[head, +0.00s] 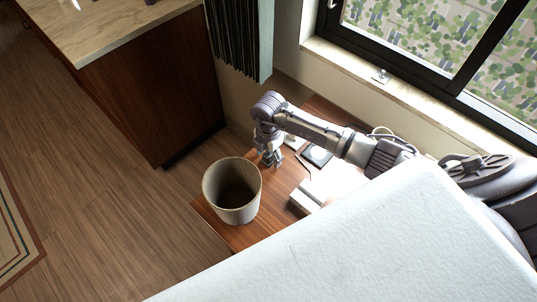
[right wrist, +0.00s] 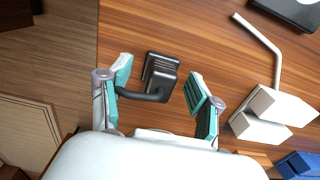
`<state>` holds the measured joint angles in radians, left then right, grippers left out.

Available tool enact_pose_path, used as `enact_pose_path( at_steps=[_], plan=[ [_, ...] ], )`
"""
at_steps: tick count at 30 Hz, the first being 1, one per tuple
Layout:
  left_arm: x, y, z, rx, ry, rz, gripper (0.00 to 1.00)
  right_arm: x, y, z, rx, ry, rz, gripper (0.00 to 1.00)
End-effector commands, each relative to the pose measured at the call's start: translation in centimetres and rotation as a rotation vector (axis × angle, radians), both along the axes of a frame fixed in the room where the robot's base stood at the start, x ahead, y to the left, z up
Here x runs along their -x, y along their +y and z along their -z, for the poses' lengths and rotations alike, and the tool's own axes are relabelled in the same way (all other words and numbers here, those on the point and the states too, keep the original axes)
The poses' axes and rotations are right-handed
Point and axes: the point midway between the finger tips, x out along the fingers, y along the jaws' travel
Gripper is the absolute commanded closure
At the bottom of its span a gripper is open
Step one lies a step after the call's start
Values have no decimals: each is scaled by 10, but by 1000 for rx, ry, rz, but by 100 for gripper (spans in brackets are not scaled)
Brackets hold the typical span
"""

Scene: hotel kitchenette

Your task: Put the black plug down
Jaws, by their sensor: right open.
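The black plug (right wrist: 163,70) shows in the right wrist view over the brown wooden tabletop (right wrist: 215,45), between the spread fingers of my right gripper (right wrist: 160,72). Its short dark cord bends towards the left finger. The plug appears to lie on the wood, apart from the right finger; I cannot tell whether the cord touches the left one. In the head view my right gripper (head: 272,158) points down over the low wooden table (head: 250,233), just beyond the bin. The plug cannot be made out there. My left gripper is not in view.
A pale round bin (head: 232,214) stands at the table's left end, close to my gripper. White blocks (right wrist: 265,112), a grey bar (right wrist: 258,38), a black flat item (right wrist: 290,10) and a blue thing (right wrist: 300,165) lie to the right. A large white surface (head: 390,245) fills the foreground.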

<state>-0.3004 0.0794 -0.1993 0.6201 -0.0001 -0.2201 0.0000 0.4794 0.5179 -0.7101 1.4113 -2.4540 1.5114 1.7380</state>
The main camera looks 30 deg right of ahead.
Motion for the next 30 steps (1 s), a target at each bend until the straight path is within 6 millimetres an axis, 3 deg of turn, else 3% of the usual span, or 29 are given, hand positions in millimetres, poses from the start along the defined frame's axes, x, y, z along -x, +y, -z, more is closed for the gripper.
enact_pose_path(
  at_steps=[1, 18, 30],
  plan=[
    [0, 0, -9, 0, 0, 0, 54, 0, 0, -11, 0, -1, 0, 36],
    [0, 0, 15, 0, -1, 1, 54, -1, 0, -116, -1, -4, 0, 36],
    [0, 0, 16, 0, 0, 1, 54, 0, 0, -127, 0, -1, 0, 36]
  ],
)
